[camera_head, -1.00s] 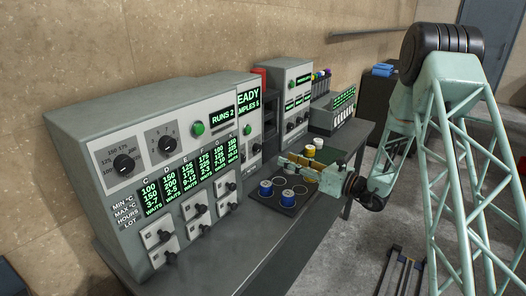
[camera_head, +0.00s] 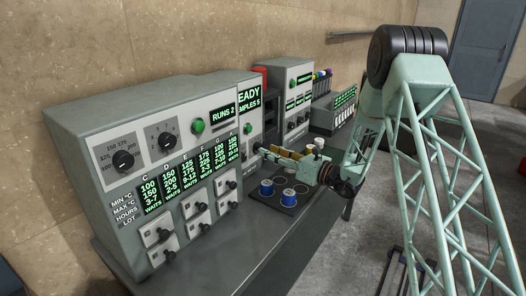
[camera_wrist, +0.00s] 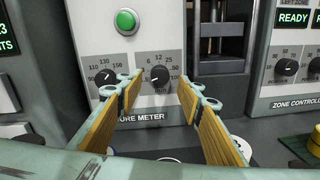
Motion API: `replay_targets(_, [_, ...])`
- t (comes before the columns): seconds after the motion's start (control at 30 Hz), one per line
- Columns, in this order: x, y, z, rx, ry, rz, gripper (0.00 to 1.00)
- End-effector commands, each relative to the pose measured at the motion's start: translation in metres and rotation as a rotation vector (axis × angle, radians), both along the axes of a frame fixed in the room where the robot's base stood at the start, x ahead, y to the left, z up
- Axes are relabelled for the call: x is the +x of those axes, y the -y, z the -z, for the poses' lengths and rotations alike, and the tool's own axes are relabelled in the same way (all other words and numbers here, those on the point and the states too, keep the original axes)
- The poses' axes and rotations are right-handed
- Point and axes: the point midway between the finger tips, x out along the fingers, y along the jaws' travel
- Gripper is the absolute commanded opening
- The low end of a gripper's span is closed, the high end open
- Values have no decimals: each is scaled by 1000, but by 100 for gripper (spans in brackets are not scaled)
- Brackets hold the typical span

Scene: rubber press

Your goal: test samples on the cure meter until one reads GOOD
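The cure meter (camera_head: 249,104) shows a display ending "EADY" and "MPLES 5" in the head view. In the wrist view its green button (camera_wrist: 125,21) sits above a left dial (camera_wrist: 107,76) and a right dial marked min (camera_wrist: 160,76). My gripper (camera_head: 261,150) is at the meter's front. In the wrist view my gripper (camera_wrist: 163,90) is open and empty, its fingers to either side of the right dial; contact is unclear. Two blue-and-white samples (camera_head: 266,188) (camera_head: 289,197) stand on a dark tray (camera_head: 276,203). A white-topped piece (camera_head: 319,144) shows behind my gripper.
A large panel machine (camera_head: 150,170) reading RUNS 2 stands left. A zone control unit (camera_wrist: 290,60) reading READY stands right of the meter. A column-framed opening (camera_wrist: 222,65) lies between. The bench front (camera_head: 240,240) is clear.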

Motion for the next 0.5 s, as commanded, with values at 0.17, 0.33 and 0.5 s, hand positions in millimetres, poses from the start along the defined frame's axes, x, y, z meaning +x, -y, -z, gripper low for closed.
replay_targets(0.17, [12, -18, 1, -2, 1, -2, 34])
replay_targets(0.33, [20, -29, 0, 0, 1, -1, 34])
replay_targets(0.5, [23, -34, 0, -1, 0, -1, 34])
